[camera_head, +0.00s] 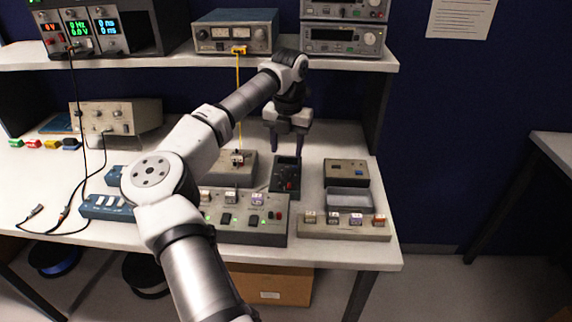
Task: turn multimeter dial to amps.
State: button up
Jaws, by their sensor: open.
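A dark handheld multimeter (286,174) lies on the white workbench, right of the bench's middle. Its dial is too small to read, so its setting cannot be told. A small red spot shows near its lower part. My gripper (288,146) points down over the far end of the multimeter, with its two dark fingers apart and nothing seen between them. Whether the fingertips touch the multimeter cannot be told.
A grey box with a yellow cable (239,90) stands left of the multimeter. A switch panel (240,228) lies in front, a small box (346,172) and a module strip (343,226) to the right. A shelf (345,61) with instruments runs behind. Black leads (68,208) lie at the left.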

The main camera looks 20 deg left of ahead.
aim_at(286, 171)
notch_tip(286, 171, down, 8)
jog(key=shift+a+r+p, duration=0.1)
jog(key=shift+r+p, duration=0.1)
jog(key=shift+p, duration=0.7)
jog(key=shift+c, duration=0.5)
jog(key=c, duration=0.9)
